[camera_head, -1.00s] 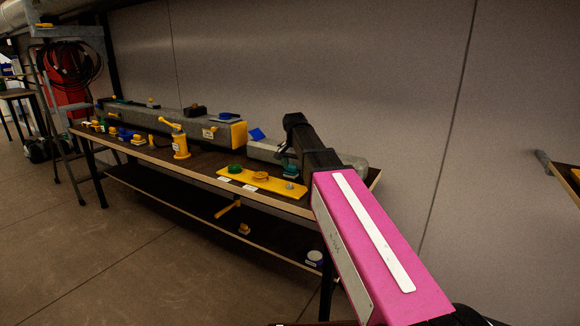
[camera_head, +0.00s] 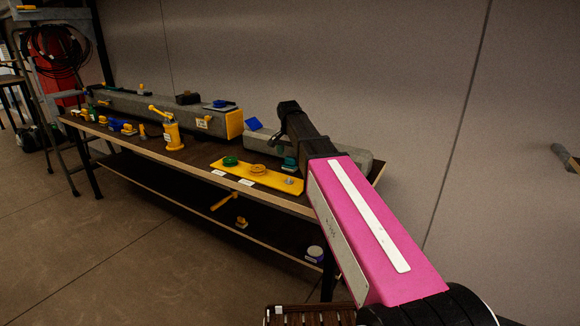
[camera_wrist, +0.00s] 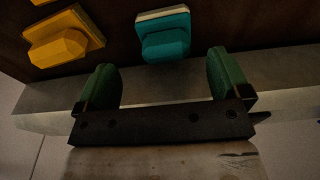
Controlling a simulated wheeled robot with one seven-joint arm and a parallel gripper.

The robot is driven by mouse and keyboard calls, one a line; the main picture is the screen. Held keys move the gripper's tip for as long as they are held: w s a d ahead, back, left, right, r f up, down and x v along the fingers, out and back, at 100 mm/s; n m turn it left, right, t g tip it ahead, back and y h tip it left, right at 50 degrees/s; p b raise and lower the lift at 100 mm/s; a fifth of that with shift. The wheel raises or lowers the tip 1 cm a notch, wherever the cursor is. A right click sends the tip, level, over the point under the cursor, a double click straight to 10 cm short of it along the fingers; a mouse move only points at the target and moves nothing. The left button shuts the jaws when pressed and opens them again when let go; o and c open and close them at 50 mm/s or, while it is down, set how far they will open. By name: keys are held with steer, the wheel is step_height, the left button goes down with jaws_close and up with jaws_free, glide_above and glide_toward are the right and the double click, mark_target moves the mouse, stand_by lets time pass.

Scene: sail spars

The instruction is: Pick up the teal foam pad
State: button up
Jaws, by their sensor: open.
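The teal foam pad (camera_wrist: 163,36) is a small teal block with a pale layer along its far edge. It lies on the dark bench top in the upper middle of the wrist view. A bit of teal by my arm in the head view (camera_head: 289,163) seems to be the same pad, partly hidden. My gripper (camera_wrist: 164,78) is open, with two green fingertips apart and nothing between them. The pad appears just beyond the gap between the fingertips, not enclosed by them. In the head view my gripper (camera_head: 284,122) is over the bench's right part.
A yellow block (camera_wrist: 64,37) lies left of the pad. A yellow strip (camera_head: 230,172) with round knobs, a yellow bottle-like pump (camera_head: 172,134) and a long grey beam (camera_head: 150,108) are on the bench. A grey bar (camera_head: 350,158) lies behind my arm. The wall is close behind.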

mark_target(290, 157)
steer(key=shift+w+a+f, duration=0.1)
steer(key=shift+w+f, duration=0.1)
steer(key=shift+f, duration=1.1)
steer(key=shift+w+a+f, duration=0.1)
steer(key=shift+w+f, duration=0.05)
steer(key=shift+f, duration=1.1)
steer(key=c, duration=1)
